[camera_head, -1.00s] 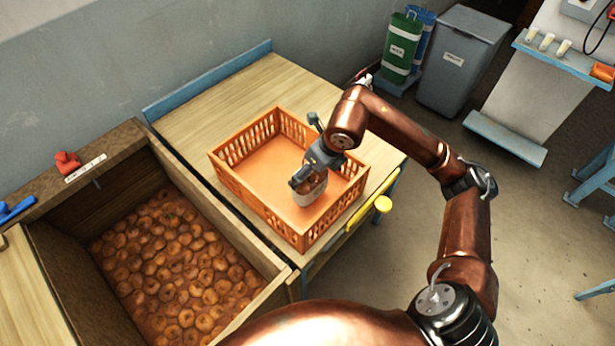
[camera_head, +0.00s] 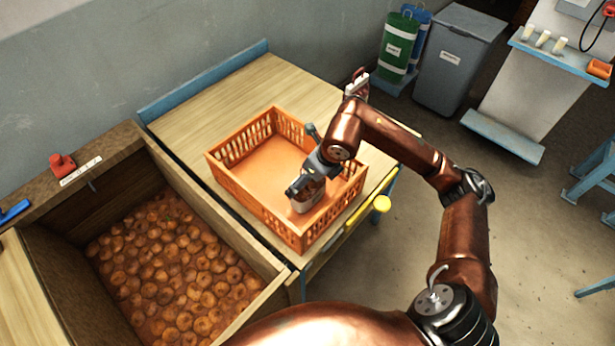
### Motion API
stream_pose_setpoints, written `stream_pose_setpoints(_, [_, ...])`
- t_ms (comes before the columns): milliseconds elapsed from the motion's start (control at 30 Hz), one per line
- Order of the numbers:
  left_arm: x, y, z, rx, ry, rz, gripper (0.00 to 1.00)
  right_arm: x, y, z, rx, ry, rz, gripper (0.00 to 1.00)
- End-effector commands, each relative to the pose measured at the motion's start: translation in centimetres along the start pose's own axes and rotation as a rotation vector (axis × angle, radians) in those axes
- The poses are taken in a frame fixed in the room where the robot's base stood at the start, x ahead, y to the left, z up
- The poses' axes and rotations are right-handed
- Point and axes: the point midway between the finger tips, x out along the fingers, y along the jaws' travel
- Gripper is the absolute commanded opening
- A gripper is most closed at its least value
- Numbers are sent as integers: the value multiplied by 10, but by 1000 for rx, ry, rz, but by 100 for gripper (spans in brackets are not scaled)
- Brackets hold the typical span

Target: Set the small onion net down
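My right gripper (camera_head: 304,189) points down inside the orange plastic crate (camera_head: 228,187), near its right-hand side. A small pale, greyish bundle (camera_head: 307,199), which looks like the small onion net, sits between its fingers. The fingers seem closed around the bundle's sides and hide much of it. The bundle is low in the crate, near the floor; I cannot tell whether it touches the floor. The rest of the crate floor looks empty. My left gripper is not in view.
The crate stands on a wooden table (camera_head: 215,103) with a blue back edge. A wooden bin (camera_head: 213,232) full of onions stands to the left. Grey and green waste bins (camera_head: 460,60) stand behind.

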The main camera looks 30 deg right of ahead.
Motion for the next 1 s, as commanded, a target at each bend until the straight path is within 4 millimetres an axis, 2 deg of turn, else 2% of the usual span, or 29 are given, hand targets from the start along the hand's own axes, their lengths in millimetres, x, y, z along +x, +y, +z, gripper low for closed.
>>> stream_pose_setpoints(200, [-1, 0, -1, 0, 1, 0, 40, -2, 0, 1, 0, -1, 0, 100])
stream_pose_setpoints(333, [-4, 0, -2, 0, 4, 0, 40, -13, -1, 2, -1, -3, -2, 100])
stream_pose_setpoints(700, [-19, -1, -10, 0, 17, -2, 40, -89, -1, 3, -1, -4, -3, 100])
stream_pose_setpoints(833, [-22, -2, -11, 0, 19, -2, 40, -108, -1, 2, 0, -2, -3, 100])
stream_pose_setpoints(1000, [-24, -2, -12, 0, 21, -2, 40, -121, 0, 2, 0, -1, -1, 100])
